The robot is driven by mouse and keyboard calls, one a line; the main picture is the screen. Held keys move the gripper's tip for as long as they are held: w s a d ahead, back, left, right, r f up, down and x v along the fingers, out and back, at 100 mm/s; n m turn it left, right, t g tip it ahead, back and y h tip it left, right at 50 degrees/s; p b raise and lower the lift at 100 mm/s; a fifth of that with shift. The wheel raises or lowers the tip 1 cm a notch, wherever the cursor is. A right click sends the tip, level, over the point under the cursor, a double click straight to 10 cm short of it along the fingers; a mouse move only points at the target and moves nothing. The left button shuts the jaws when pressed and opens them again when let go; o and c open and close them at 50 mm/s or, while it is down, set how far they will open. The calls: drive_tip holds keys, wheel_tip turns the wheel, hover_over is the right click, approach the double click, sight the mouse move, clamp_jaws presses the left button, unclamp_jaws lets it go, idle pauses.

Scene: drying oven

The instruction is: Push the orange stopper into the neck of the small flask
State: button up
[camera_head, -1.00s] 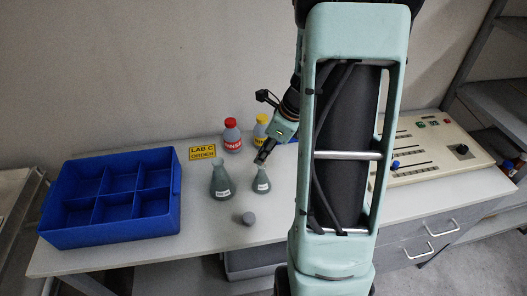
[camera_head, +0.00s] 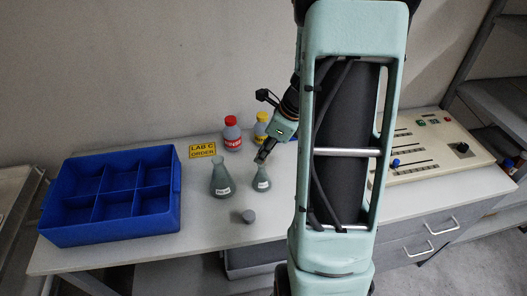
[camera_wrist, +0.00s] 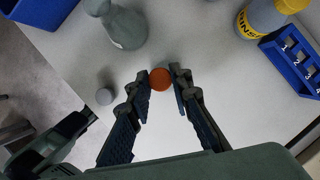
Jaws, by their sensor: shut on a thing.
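The orange stopper (camera_wrist: 160,79) shows as a round orange top in the wrist view. My gripper (camera_wrist: 161,84) is shut on it, with one fingertip on each side. In the head view my gripper (camera_head: 260,159) is at the mouth of the small flask (camera_head: 260,181), which stands upright on the bench. The stopper cannot be made out there, so I cannot tell how deep it sits in the neck. In the wrist view the small flask is hidden under the stopper and fingers.
A larger flask (camera_head: 221,182) stands just left of the small one, and a grey stopper (camera_head: 248,216) sits in front. Red-capped (camera_head: 232,136) and yellow-capped (camera_head: 261,130) bottles stand behind. A blue divided bin (camera_head: 110,238) is at left, a control panel (camera_head: 432,150) at right.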

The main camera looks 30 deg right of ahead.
drive_tip(key=shift+f+b, duration=0.45)
drive_tip(key=shift+f, duration=0.5)
idle(1.1)
idle(0.4)
drive_tip(key=o, duration=0.8)
drive_tip(key=shift+o, duration=0.4)
drive_tip(key=o, duration=0.4)
drive_tip(key=shift+r, duration=0.15)
drive_tip(key=shift+r+p, duration=3.3)
drive_tip(key=shift+r, duration=0.15)
